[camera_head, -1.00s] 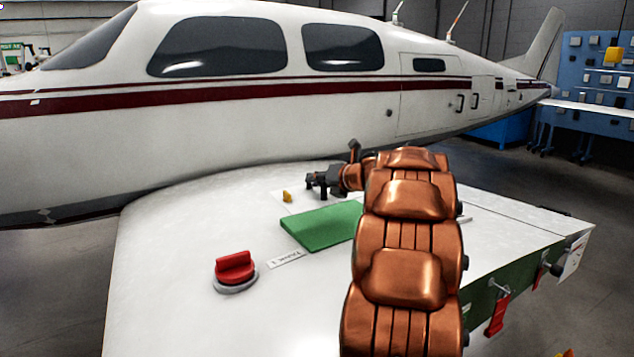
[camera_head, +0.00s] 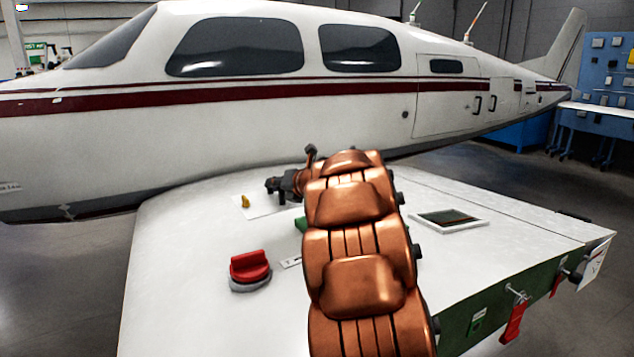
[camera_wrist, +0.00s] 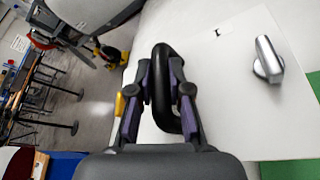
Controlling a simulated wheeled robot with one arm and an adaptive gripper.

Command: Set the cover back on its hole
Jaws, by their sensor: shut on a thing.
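The cover is a white plate (camera_head: 262,211) on the far side of the wing, with a yellow tab (camera_head: 245,201) at its left. My gripper (camera_head: 281,196) is over it. In the wrist view my gripper (camera_wrist: 163,95) is shut on the cover's black loop handle (camera_wrist: 165,50). The cover (camera_wrist: 215,80) there also carries a silver latch knob (camera_wrist: 268,60). I cannot tell how high it is above the wing. A rectangular hole (camera_head: 449,216) with a white frame (camera_head: 482,224) is open in the wing, right of my arm.
A red knob on a grey disc (camera_head: 250,268) stands on the wing at left. A green mat (camera_head: 300,224) is mostly hidden behind my arm. The white fuselage (camera_head: 300,115) rises behind the wing. Red tags (camera_head: 513,322) hang at the wing's right edge.

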